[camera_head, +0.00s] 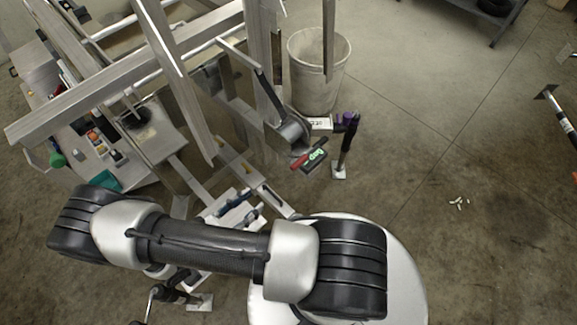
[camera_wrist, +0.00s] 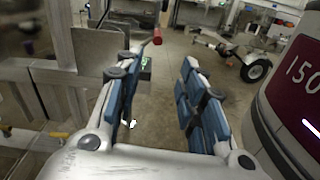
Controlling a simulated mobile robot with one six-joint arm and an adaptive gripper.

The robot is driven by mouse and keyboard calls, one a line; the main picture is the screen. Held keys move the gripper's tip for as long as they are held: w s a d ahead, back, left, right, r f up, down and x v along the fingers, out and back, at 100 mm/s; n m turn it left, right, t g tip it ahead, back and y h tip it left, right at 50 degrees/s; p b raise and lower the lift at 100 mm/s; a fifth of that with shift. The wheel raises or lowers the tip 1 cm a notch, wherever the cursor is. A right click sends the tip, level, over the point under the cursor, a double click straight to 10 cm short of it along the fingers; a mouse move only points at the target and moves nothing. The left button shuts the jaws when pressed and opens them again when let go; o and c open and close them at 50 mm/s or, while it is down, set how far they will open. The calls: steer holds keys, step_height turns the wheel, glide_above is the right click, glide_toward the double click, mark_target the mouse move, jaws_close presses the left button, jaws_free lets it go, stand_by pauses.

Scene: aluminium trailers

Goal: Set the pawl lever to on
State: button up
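A winch (camera_head: 290,132) with a dark drum sits on the upright post of the aluminium trailer frame in the head view. A red grip (camera_head: 307,157) and a dark piece with a green label (camera_head: 314,161) are beside it. I cannot tell which small part is the pawl lever, or its setting. My gripper (camera_head: 238,209) is below and left of the winch, apart from it. In the wrist view my gripper (camera_wrist: 158,75) is open, with blue pads and nothing between the fingers. A red cylinder end (camera_wrist: 157,36) and a green-marked part (camera_wrist: 146,64) show beyond the left finger.
Aluminium beams (camera_head: 110,88) fill the upper left. A white bucket (camera_head: 318,70) stands behind the winch, and a black and purple stand (camera_head: 345,145) is to its right. The floor on the right is mostly clear. A red panel (camera_wrist: 296,75) is close at right in the wrist view.

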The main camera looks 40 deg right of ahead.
steer(key=b, duration=0.1)
glide_toward(293, 166)
steer(key=shift+n+t, duration=0.3)
steer(key=d, duration=0.6)
steer(key=d+f, duration=0.1)
steer(key=d, duration=0.3)
steer(key=shift+w+f, duration=0.1)
steer(key=shift+w, duration=0.15)
jaws_close()
